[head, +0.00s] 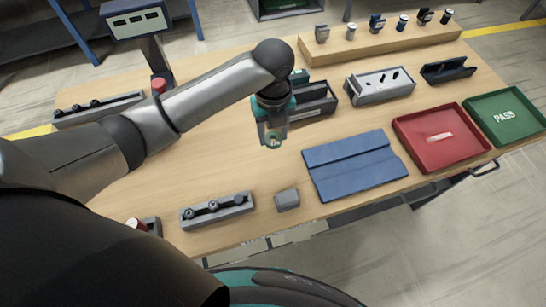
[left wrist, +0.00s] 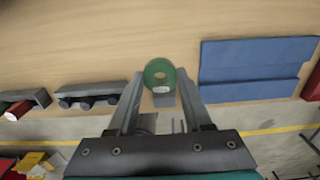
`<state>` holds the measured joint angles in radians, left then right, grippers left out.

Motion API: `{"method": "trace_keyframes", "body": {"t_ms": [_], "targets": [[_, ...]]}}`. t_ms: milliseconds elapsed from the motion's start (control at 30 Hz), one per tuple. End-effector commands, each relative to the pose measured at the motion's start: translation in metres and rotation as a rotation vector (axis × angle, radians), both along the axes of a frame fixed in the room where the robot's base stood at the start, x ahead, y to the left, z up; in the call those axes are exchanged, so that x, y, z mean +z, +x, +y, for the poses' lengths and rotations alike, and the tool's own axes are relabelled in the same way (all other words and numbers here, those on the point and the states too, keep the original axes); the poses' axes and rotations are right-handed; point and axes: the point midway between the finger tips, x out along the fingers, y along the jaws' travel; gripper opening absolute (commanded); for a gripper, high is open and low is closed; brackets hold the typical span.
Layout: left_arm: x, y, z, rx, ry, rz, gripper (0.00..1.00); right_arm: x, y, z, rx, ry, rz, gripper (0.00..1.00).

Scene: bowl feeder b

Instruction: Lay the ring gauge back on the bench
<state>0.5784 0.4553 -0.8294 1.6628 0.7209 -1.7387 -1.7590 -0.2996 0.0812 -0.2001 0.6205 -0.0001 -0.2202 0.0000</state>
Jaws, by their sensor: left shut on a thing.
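The ring gauge is a small green ring with a round hole and a pale label. In the left wrist view the ring gauge (left wrist: 159,74) sits between the fingertips of my left gripper (left wrist: 162,84). In the head view my left gripper (head: 272,136) points down over the middle of the wooden bench (head: 225,158), shut on the ring gauge (head: 274,142). The ring appears to be above the bench top, but its exact height is hard to tell. My right gripper is not in view.
A blue mat (head: 354,165) lies right of the gripper. A small grey block (head: 287,199) and a grey rack (head: 216,209) are near the front edge. Red (head: 400,133) and green (head: 482,112) trays stand at the right. Bare wood lies left of the gripper.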

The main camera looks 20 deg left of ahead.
Motion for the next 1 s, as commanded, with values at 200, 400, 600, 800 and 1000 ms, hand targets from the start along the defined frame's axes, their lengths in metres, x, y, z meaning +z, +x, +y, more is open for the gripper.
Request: {"method": "trace_keyframes", "body": {"t_ms": [200,400,600,800,1000], "targets": [[-0.057,-0.001,0.000,0.001,0.000,0.004,0.00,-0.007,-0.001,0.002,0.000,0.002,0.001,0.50],[-0.077,0.000,-0.001,0.001,-0.001,-0.001,0.00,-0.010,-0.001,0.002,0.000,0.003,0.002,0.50],[-0.103,-0.001,0.000,0.001,0.001,0.003,0.00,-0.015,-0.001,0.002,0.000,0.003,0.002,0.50],[-0.116,0.000,0.000,-0.001,0.000,-0.001,0.00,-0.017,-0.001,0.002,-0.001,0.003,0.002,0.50],[-0.115,0.000,0.000,0.000,0.000,-0.001,0.00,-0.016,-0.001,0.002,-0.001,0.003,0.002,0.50]]}}
